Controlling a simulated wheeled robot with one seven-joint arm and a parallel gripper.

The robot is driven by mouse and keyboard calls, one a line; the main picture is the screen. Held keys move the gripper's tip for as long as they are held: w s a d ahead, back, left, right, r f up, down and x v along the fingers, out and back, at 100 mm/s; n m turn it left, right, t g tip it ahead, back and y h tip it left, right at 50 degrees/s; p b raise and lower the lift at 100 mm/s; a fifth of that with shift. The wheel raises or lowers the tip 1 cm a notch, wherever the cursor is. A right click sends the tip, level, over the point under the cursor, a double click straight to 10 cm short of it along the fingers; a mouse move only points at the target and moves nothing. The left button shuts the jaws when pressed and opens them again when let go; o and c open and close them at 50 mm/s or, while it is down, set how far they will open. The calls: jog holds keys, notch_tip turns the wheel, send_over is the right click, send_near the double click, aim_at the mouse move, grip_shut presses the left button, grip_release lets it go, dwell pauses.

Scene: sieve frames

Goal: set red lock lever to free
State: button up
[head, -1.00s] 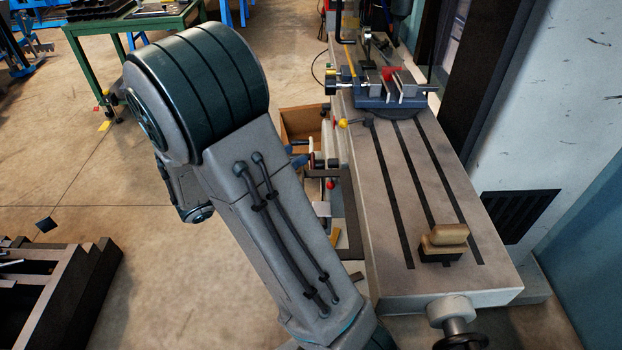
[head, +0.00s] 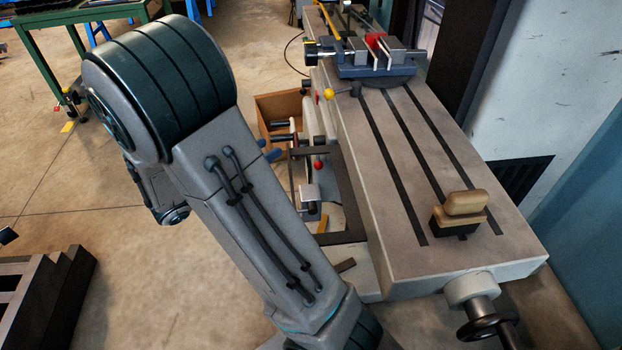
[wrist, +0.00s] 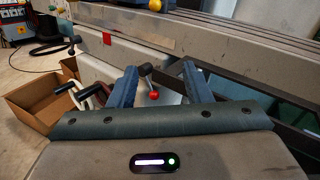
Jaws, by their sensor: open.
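The red lock lever has a dark pivot and arm and a red ball knob (wrist: 154,96) that hangs down on the side of the machine table. It shows between my fingers in the wrist view, and a red ball (head: 318,164) shows below the table edge in the head view. My gripper (wrist: 160,72) is open, with one blue finger to each side of the lever. I cannot tell whether the fingers touch it. In the head view my gripper is mostly hidden behind my arm; only blue fingertips (head: 272,155) show.
The long grey machine table (head: 400,150) carries a vise (head: 375,60) and a wooden-handled brush (head: 462,210). A yellow ball knob (head: 329,94) sits at its edge. A cardboard box (wrist: 35,102) and dark-handled levers (wrist: 75,92) are to the left of my gripper. A handwheel (head: 488,328) is at the near end.

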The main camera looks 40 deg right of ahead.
jog(key=b, duration=1.3)
send_near(315, 166)
jog(key=d+b, duration=0.3)
jog(key=d, duration=0.5)
jog(key=shift+w+d+f, duration=0.1)
jog(key=shift+w+d, duration=0.05)
jog(key=shift+d, duration=0.25)
grip_shut()
